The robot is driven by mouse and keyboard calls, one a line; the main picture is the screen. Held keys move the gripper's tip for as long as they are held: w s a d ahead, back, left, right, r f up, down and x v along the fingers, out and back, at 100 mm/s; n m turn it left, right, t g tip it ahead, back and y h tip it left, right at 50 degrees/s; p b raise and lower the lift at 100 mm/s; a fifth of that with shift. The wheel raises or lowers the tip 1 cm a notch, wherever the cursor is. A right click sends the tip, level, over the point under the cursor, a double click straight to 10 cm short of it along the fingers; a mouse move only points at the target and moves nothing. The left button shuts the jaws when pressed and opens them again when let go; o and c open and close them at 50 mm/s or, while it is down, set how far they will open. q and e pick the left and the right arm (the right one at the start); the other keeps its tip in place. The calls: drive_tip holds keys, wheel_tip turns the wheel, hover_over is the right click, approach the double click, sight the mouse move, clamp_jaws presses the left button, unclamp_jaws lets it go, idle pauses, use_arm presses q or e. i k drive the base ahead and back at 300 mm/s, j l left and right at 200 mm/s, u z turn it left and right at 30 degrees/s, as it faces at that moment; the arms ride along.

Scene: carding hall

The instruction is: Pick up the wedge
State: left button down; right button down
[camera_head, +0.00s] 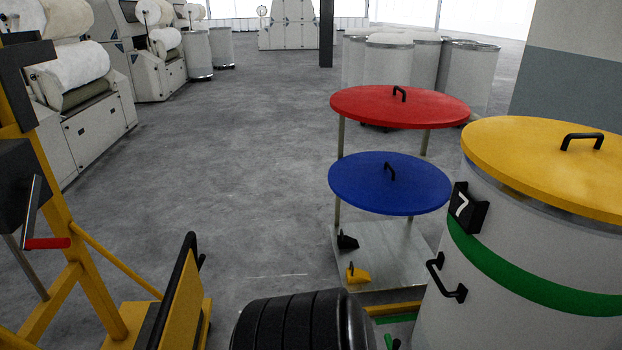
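A small yellow wedge (358,276) with a black upright part on top lies on the pale bottom plate of the lid stand (390,258), near its front left corner. A similar small black wedge (347,242) lies behind it, by the stand's left post. Both look clear of anything on top of them. Neither of my grippers shows in the head view, so their state and distance to the wedges cannot be seen.
A blue lid (389,183) and red lid (399,106) sit above the plate. A large can (470,305) with a yellow lid (545,157) stands right. A dark ribbed shape (290,325) is at bottom centre. A yellow frame (88,290) stands left; the middle floor (225,170) is clear.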

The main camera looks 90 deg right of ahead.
sight(355, 275)
drive_tip(key=z, duration=3.15)
drive_tip(key=i+z, duration=0.1)
drive_tip(key=z, duration=0.35)
drive_tip(key=i+j+z, duration=0.1)
drive_tip(key=z, duration=0.4)
drive_tip(key=i+j+z, duration=0.2)
drive_tip(key=j, duration=0.2)
drive_tip(key=i+j+z, duration=0.2)
drive_tip(key=j, duration=0.25)
drive_tip(key=j+z, duration=0.2)
drive_tip(key=j, duration=0.25)
drive_tip(key=i+j+z, duration=0.2)
drive_tip(key=j, duration=0.3)
drive_tip(key=k, duration=0.1)
